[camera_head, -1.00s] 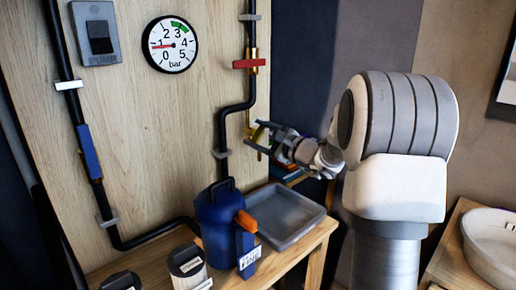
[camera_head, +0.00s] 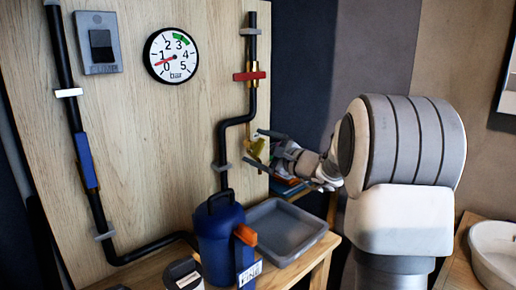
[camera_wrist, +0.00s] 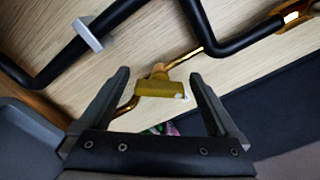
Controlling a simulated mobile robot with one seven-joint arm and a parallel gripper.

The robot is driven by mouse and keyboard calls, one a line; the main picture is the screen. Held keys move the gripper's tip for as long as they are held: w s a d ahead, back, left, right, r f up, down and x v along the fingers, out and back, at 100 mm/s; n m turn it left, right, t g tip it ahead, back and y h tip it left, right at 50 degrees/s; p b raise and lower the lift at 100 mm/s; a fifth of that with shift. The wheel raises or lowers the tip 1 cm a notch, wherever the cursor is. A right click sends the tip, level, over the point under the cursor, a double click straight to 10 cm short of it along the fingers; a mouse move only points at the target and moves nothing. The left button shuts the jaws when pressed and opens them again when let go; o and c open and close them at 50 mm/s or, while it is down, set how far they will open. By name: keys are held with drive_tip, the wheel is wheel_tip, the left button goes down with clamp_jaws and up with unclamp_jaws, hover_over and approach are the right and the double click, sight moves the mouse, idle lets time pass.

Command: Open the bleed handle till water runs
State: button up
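The brass bleed handle (camera_wrist: 160,88) is a short T-shaped bar on a thin bent brass pipe. In the wrist view it lies between the two fingers of my gripper (camera_wrist: 158,77), with a visible gap on each side. In the head view the handle (camera_head: 258,146) sits low at the right edge of the wooden board, and my gripper (camera_head: 254,148) reaches it from the right with fingers apart. No running water shows. The pressure gauge (camera_head: 171,55) has its red needle near the low end, around 1 or under.
A grey tray (camera_head: 284,232) stands on the bench below the handle, beside a blue jug (camera_head: 219,245) with an orange-topped part. Black pipe (camera_head: 222,155) runs close left of my gripper. A red valve lever (camera_head: 249,76) is above. A white basin (camera_head: 493,255) stands at right.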

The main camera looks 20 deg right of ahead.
drive_tip(key=p+v, duration=0.2)
drive_tip(key=v, duration=1.5)
drive_tip(key=shift+s, duration=0.25)
drive_tip(key=shift+d, duration=0.1)
